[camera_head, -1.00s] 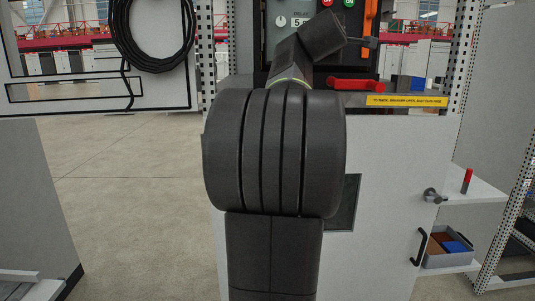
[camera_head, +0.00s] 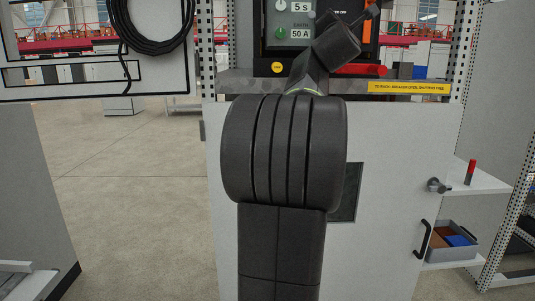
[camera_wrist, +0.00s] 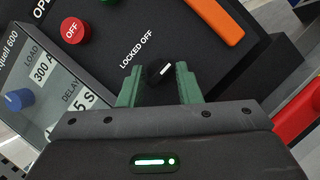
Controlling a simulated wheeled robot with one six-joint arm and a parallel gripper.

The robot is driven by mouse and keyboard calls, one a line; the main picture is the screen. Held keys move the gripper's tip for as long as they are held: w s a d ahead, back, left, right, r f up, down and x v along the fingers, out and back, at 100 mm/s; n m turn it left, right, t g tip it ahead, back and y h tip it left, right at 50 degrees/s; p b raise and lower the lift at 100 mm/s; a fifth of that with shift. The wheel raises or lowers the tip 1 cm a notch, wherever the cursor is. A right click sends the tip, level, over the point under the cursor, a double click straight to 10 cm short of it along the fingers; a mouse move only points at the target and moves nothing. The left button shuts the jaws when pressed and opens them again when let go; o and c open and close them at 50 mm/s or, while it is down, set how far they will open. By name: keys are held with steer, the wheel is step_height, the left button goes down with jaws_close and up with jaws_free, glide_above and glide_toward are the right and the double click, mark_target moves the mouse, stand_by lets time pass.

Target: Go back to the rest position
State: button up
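My gripper (camera_wrist: 160,84) has two green fingers spread apart with nothing held. In the wrist view its fingertips are on either side of a small black knob (camera_wrist: 160,73) with a white mark, under the words LOCKED OFF; I cannot tell how far off the panel they are. In the head view my bent arm fills the middle and reaches toward the dark control panel (camera_head: 291,20). There the gripper end shows only small at the top, and its fingers are hard to make out.
A red OFF button (camera_wrist: 73,30), a blue knob (camera_wrist: 17,100) and an orange handle (camera_wrist: 215,20) surround the gripper. A red handle (camera_head: 362,70) lies above the yellow label (camera_head: 408,88). A grey bin (camera_head: 452,254) sits on a right shelf. Bare floor lies at left.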

steer(key=shift+r+n+y, duration=0.1)
steer(key=shift+n+y, duration=0.3)
steer(key=shift+n, duration=0.1)
steer(key=shift+n+t+p, duration=0.3)
steer(key=shift+n+p, duration=0.3)
steer(key=shift+n, duration=0.1)
